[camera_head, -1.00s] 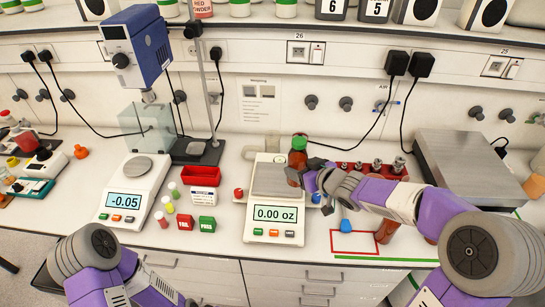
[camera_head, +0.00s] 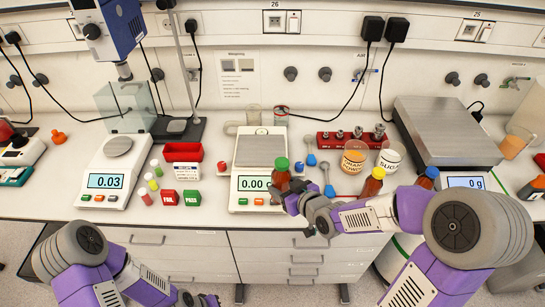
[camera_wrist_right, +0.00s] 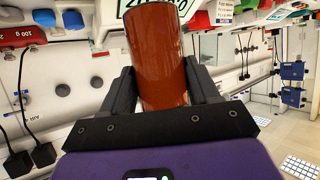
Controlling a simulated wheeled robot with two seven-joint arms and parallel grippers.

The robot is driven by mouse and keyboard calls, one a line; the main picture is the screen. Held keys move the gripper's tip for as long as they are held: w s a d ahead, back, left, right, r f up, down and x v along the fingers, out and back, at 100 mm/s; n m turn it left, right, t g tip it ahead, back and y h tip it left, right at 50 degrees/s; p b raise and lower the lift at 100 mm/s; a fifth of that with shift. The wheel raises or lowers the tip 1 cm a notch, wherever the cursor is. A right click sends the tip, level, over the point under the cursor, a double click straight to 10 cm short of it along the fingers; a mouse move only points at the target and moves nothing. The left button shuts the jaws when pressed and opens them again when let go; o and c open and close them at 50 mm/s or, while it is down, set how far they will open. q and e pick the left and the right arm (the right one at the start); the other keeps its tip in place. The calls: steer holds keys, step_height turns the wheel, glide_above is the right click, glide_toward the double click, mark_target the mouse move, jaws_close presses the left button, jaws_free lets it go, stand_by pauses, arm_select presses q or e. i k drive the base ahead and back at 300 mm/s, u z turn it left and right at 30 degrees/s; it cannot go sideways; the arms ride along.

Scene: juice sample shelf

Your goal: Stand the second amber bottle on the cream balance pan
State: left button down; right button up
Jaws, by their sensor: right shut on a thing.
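My right gripper (camera_head: 296,197) is shut on an amber bottle with a green cap (camera_head: 282,174). The bottle looks roughly upright at the front right of the middle balance (camera_head: 243,206), covering part of its 0.00 display. Its square grey pan (camera_head: 262,151) is bare, behind the bottle. In the right wrist view the bottle (camera_wrist_right: 158,55) sits between both fingers. Two more amber bottles, yellow-capped (camera_head: 373,184) and blue-capped (camera_head: 427,178), stand to the right, partly behind my arm. My left gripper (camera_head: 200,299) is at the bottom edge, its jaws unclear.
A second balance (camera_head: 104,197) with a round pan reads 0.03 at left. A red tray (camera_head: 183,152) and small vials stand between the balances. Blue scoops (camera_head: 311,159), a red weight block (camera_head: 340,141) and powder tubs (camera_head: 389,161) lie right of the middle balance.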

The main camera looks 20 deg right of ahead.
mark_target(261, 148)
steer(key=k, duration=1.2)
steer(key=u, duration=0.85)
steer(key=i, duration=1.05)
steer(key=z, duration=0.65)
steer(key=i, duration=1)
steer(key=z, duration=0.3)
